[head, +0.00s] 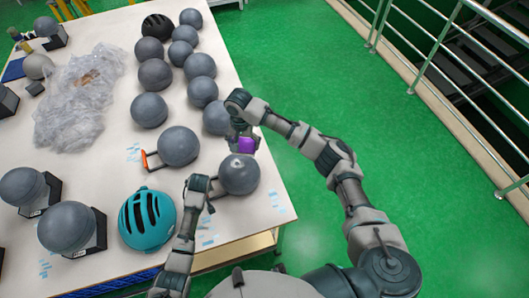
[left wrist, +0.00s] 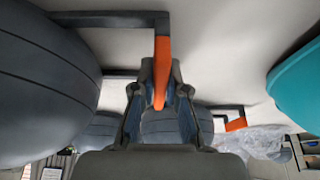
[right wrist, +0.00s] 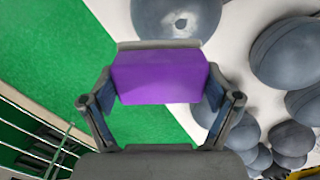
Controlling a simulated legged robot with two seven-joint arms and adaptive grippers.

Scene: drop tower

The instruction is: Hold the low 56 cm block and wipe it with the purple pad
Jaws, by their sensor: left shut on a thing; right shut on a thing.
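The block is a dark grey round headform (head: 239,177) near the table's front right corner. Its top carries a whitish smudge, which also shows in the right wrist view (right wrist: 178,25). A dark bracket with an orange handle (left wrist: 162,65) extends from its side. My left gripper (left wrist: 160,92) is shut on that handle, left of the block in the head view. My right gripper (head: 243,138) is shut on the purple pad (right wrist: 160,77), just above and behind the block in the head view. The pad (head: 247,144) looks close to the block; contact cannot be told.
A teal helmet (head: 147,218) stands left of my left forearm. Another grey headform (head: 178,146) with an orange handle is just behind. Several more headforms, a black helmet (head: 157,26) and crumpled clear plastic (head: 78,100) cover the table. The green floor to the right is clear.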

